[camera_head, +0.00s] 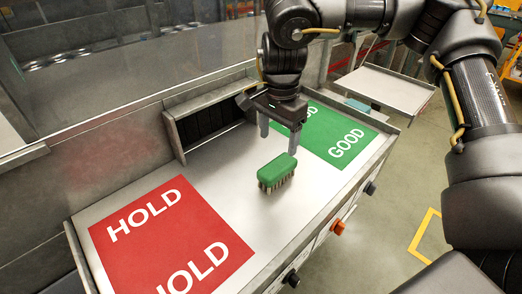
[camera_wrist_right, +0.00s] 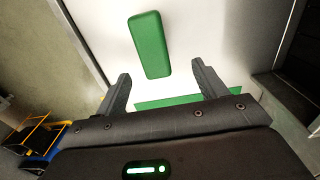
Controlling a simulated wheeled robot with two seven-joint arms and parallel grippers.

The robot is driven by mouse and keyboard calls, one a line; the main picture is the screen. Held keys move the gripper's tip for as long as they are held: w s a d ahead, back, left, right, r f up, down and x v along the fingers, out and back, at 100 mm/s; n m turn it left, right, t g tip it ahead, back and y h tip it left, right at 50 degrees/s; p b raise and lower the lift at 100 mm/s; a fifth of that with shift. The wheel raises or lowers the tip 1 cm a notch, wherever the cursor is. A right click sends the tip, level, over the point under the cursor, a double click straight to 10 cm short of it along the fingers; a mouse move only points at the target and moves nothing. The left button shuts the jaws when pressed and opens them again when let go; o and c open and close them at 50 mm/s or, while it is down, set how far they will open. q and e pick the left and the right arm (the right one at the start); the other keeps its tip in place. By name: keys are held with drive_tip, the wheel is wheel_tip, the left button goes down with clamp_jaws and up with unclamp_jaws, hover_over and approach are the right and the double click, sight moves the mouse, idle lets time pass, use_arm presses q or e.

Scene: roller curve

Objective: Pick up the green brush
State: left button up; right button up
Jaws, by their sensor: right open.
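The green brush (camera_head: 277,171) lies on the bare metal worktop between the red HOLD area and the green GOOD area. Its green back faces up and its bristles point down. My right gripper (camera_head: 279,143) is open and empty above the worktop, just behind the brush. In the right wrist view the brush (camera_wrist_right: 150,44) shows ahead of and between the spread fingertips (camera_wrist_right: 162,80), apart from both. My left gripper is in neither view.
The red HOLD area (camera_head: 170,240) lies at left and the green GOOD area (camera_head: 335,135) at right on the worktop. A dark opening (camera_head: 207,122) is in the back wall. A raised rim and knobs, one orange (camera_head: 338,227), run along the front edge.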

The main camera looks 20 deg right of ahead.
sight(278, 165)
drive_tip(key=shift+w+r, duration=0.1)
drive_tip(key=s, duration=0.1)
drive_tip(key=s+f, duration=0.1)
drive_tip(key=s, duration=0.1)
drive_tip(key=shift+s+a+f, duration=0.1)
drive_tip(key=shift+s+f, duration=0.25)
drive_tip(key=shift+f, duration=0.05)
drive_tip(key=w+f, duration=0.2)
drive_tip(key=f, duration=0.1)
drive_tip(key=shift+w, duration=0.2)
drive_tip(key=shift+s+f+p, duration=0.1)
drive_tip(key=shift+f+p, duration=0.2)
wheel_tip(278, 165, down, 4)
drive_tip(key=shift+f+p, duration=0.25)
drive_tip(key=shift+p, duration=0.6)
drive_tip(key=shift+f, duration=0.25)
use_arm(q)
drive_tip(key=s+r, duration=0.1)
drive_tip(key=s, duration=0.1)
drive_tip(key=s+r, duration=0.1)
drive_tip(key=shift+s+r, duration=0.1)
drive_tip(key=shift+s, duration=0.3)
use_arm(e)
drive_tip(key=shift+s, duration=0.15)
drive_tip(key=shift+c, duration=0.4)
